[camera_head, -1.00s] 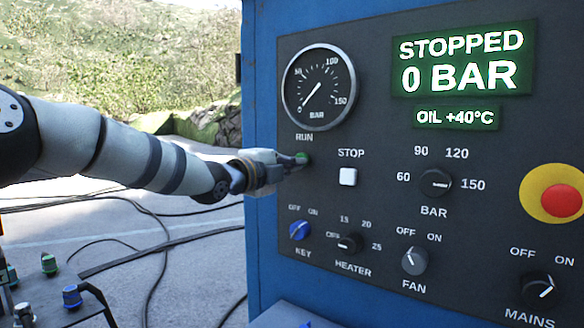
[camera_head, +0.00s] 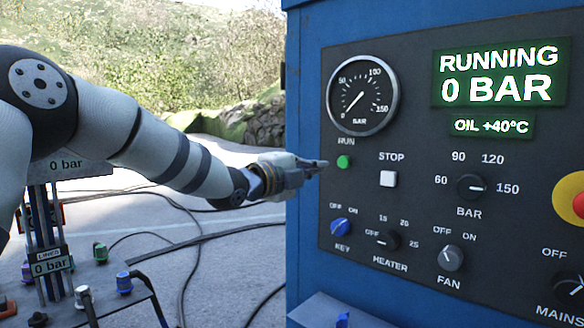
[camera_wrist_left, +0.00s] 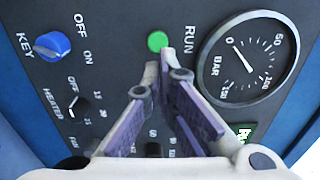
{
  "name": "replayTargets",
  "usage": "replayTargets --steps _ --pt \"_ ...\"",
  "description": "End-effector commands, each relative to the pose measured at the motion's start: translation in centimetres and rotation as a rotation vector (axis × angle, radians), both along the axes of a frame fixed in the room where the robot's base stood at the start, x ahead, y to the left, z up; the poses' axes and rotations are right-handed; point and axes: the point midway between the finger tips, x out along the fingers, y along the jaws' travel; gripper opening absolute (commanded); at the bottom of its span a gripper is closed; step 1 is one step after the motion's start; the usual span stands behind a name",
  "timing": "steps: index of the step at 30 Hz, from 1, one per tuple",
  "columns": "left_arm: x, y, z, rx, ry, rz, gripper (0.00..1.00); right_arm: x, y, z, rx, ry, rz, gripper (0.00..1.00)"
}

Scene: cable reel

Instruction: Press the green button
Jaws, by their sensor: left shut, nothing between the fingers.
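The green button (camera_head: 344,162) sits under the RUN label on the dark control panel (camera_head: 420,225). It also shows in the left wrist view (camera_wrist_left: 157,41), just beyond the fingertips. My left gripper (camera_head: 322,164) is shut and empty, its tips a little left of the button in the head view and apart from it. In the left wrist view its closed fingers (camera_wrist_left: 162,58) point at the button. The display (camera_head: 499,74) reads RUNNING, 0 BAR. My right gripper is not in view.
A white STOP button (camera_head: 388,178) is right of the green one. The gauge (camera_head: 362,95) is above it; the blue KEY knob (camera_head: 341,228) and other knobs are below. A red emergency button (camera_head: 579,203) is at the far right. Cables (camera_head: 185,250) lie on the ground.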

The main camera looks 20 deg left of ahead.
Motion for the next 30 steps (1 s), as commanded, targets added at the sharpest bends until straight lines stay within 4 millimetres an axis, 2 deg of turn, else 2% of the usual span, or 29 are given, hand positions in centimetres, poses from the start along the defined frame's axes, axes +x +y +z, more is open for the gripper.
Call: replayTargets --steps 3,9,24,26,27,29,30 --pt "-2.2 0.9 -0.2 0.001 0.005 0.001 0.0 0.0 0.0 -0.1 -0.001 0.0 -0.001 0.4" --pt "-4.2 1.6 -0.4 0.0 0.005 0.0 0.0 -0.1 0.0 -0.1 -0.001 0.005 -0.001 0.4" --pt "-4.4 1.7 -0.6 -0.002 0.009 0.001 0.0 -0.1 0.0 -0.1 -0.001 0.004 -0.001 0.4" --pt "-4.4 1.5 -2.0 -0.023 0.044 0.002 0.0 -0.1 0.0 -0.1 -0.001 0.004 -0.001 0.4" --pt "-4.4 1.3 -3.9 -0.056 0.092 0.006 0.0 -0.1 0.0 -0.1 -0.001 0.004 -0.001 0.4" --pt "-4.8 0.9 -8.4 -0.131 0.205 0.02 0.0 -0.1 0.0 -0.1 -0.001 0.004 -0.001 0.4" --pt "-5.4 0.5 -12.2 -0.196 0.301 0.039 0.0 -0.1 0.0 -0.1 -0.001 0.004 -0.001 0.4"
